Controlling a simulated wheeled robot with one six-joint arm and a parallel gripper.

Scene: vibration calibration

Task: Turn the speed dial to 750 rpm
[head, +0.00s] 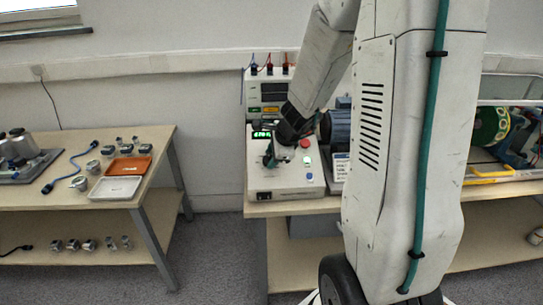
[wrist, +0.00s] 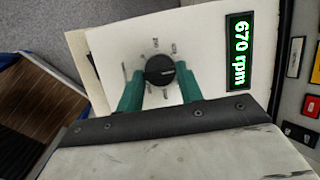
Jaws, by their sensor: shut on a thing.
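The speed dial (wrist: 160,71) is a round black knob on a pale panel, with tick marks and labels around it, in the middle of the wrist view. My gripper (wrist: 160,84) is shut on the dial, with one green finger on each side of it. The green display (wrist: 239,52) beside the dial reads 670 rpm. In the head view the control box (head: 287,183) stands on the right bench, and my gripper (head: 270,158) reaches down to its top. The dial is hidden there behind my gripper.
A red button (head: 305,143), a green button and a blue button sit on the box, right of my gripper. A meter unit (head: 270,92) with cables stands behind, and a blue motor (head: 338,128) beside it. The left bench (head: 150,170) holds trays and small metal parts.

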